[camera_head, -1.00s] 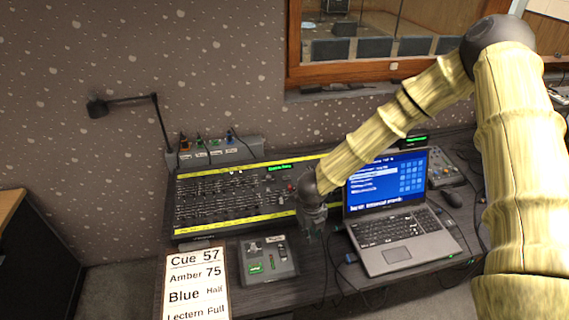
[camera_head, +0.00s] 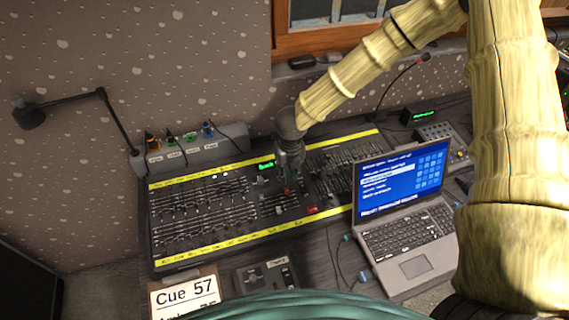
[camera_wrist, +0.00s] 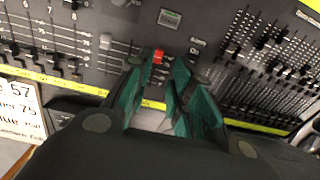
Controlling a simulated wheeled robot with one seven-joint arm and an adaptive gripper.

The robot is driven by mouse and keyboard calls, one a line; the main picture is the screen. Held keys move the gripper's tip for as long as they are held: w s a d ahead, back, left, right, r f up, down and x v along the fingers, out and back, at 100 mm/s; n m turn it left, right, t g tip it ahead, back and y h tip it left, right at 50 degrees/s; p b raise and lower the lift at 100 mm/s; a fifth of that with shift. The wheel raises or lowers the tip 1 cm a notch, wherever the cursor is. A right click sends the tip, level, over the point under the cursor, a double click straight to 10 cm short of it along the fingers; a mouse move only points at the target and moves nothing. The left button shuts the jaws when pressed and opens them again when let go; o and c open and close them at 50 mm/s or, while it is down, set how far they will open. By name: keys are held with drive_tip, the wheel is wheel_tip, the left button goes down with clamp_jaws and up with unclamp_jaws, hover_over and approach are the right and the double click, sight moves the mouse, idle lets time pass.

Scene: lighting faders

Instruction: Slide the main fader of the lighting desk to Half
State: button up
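The lighting desk (camera_head: 215,248) is a wide dark console with yellow label strips and rows of faders. My gripper (camera_head: 289,180) is over its middle section. In the wrist view my gripper (camera_wrist: 165,72) has its teal fingers spread apart with nothing held between them. A red cap (camera_wrist: 158,56) shows at the fingertips; contact cannot be told. A pale fader cap (camera_wrist: 106,42) is to its left. The labels are too small to read, so I cannot tell for certain which cap is the main fader. My fingers hide part of the panel.
An open laptop (camera_head: 415,265) stands right of the desk. A small control box (camera_head: 265,280) and a cue card (camera_head: 185,295) lie in front. A desk lamp (camera_head: 100,98) and a socket strip (camera_head: 222,142) are at the back left. A cable runs beside the laptop.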

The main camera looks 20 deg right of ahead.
sight(287, 190)
wheel_tip(287, 190, down, 5)
drive_tip(key=b, duration=0.3)
drive_tip(key=shift+f+b, duration=0.25)
drive_tip(key=shift+b, duration=0.3)
drive_tip(key=shift+s+f, duration=0.35)
drive_tip(key=shift+w+f+b, duration=0.2)
drive_tip(key=shift+f+b, duration=0.15)
drive_tip(key=shift+f, duration=0.25)
drive_tip(key=shift+w+f+b, duration=0.15)
drive_tip(key=shift+f+b, duration=0.2)
drive_tip(key=shift+f, duration=0.25)
drive_tip(key=shift+s, duration=0.1)
drive_tip(key=shift+r, duration=0.1)
